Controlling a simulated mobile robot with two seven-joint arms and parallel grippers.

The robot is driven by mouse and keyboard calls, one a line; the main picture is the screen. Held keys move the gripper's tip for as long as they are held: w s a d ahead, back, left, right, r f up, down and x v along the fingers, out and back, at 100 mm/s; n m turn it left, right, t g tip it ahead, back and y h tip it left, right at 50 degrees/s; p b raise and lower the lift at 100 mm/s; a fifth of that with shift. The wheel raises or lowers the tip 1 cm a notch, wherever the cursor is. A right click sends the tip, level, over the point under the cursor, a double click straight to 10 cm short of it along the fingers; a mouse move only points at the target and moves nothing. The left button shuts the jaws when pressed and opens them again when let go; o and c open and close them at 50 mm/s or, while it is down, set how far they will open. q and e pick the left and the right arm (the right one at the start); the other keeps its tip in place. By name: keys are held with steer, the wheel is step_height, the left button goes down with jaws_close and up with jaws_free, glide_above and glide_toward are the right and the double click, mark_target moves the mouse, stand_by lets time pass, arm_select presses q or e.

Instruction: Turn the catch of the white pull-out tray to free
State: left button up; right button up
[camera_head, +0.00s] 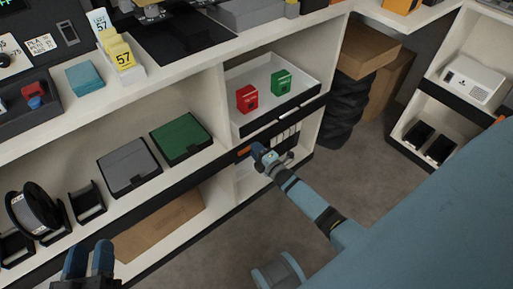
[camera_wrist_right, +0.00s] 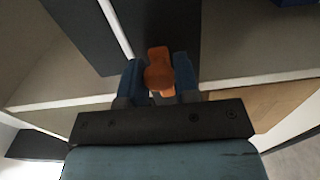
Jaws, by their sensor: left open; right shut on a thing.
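The white pull-out tray (camera_head: 302,74) sits in the right bay of the shelf and holds a red box (camera_head: 247,99) and a green box (camera_head: 281,83). The orange catch (camera_head: 243,150) is on the dark strip below the tray. In the right wrist view the catch (camera_wrist_right: 158,68) stands between the blue fingers of my right gripper (camera_wrist_right: 158,80), which is shut on it. In the head view my right gripper (camera_head: 262,155) covers part of the catch. My left gripper (camera_head: 89,262) is open and empty at the bottom left, in front of the shelf.
A grey-lidded box (camera_head: 128,166) and a green-lidded box (camera_head: 182,138) stand on the middle shelf. A dark spool (camera_head: 34,210) is at the far left. Cardboard boxes (camera_head: 366,50) stand right of the shelf. The floor (camera_head: 385,175) right of the unit is clear.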

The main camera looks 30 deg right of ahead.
arm_select(q)
steer(key=shift+r, duration=0.15)
steer(key=shift+d, duration=0.1)
stand_by(0.3)
steer(key=shift+s+f, duration=0.1)
steer(key=shift+f, duration=0.15)
arm_select(e)
steer(key=o, duration=0.9)
arm_select(q)
step_height(320, 180, down, 6)
steer(key=a+g+y+p, duration=0.2)
steer(key=p, duration=0.1)
steer(key=shift+s+a+g, duration=0.2)
steer(key=shift+s+g, duration=0.2)
steer(key=shift+s, duration=0.05)
arm_select(e)
steer(key=s+d, duration=0.1)
steer(key=s, duration=1.2)
steer(key=shift+s, duration=0.4)
arm_select(q)
steer(key=shift+w+r, duration=0.1)
steer(key=shift+r, duration=0.05)
